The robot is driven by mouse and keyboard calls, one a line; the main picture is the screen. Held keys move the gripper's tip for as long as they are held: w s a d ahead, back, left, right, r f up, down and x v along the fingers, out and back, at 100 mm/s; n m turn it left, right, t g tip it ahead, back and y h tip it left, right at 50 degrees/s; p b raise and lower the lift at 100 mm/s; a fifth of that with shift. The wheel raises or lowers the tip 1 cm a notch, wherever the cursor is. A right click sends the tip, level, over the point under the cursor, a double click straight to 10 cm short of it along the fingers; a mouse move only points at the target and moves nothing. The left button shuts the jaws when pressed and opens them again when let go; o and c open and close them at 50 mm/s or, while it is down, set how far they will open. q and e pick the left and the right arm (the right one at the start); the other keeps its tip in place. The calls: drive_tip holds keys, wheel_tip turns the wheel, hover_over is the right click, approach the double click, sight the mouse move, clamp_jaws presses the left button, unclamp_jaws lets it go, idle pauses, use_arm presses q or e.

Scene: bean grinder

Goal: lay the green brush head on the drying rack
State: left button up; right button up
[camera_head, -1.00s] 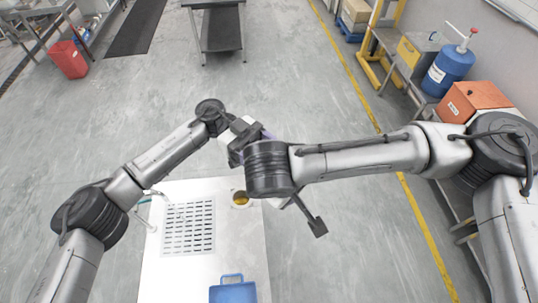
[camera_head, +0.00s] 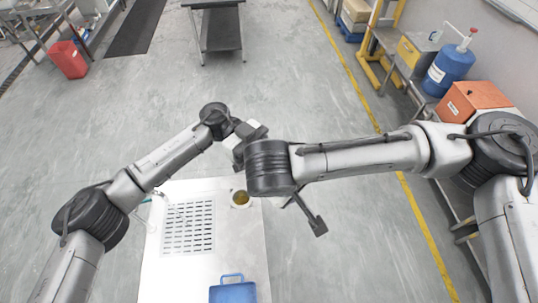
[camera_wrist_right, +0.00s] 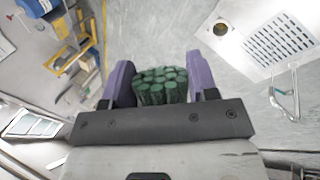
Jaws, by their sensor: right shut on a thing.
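The green brush head (camera_wrist_right: 160,88), a bundle of dark green round tufts, sits between the two purple-sided fingers of my right gripper (camera_wrist_right: 159,72) in the right wrist view. The gripper is shut on it and holds it above the floor. In the head view my right arm hides the brush head. A slotted steel grid, which looks like the drying rack (camera_head: 188,228), lies on the white bench; it also shows at upper right in the right wrist view (camera_wrist_right: 280,40). My left gripper (camera_head: 248,132) is by the right wrist, partly hidden; its fingers cannot be made out.
The white bench (camera_head: 215,268) carries a round opening with yellowish contents (camera_head: 241,198) and a blue container with a handle (camera_head: 232,292). A thin bent metal fixture (camera_wrist_right: 287,98) stands beside the grid.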

use_arm(q)
drive_tip(key=shift+c, duration=1.4)
use_arm(e)
drive_tip(key=shift+s+a, duration=0.15)
drive_tip(key=shift+a, duration=0.05)
use_arm(q)
drive_tip(key=shift+c, duration=0.3)
use_arm(e)
drive_tip(key=o, duration=1)
drive_tip(key=shift+r, duration=0.1)
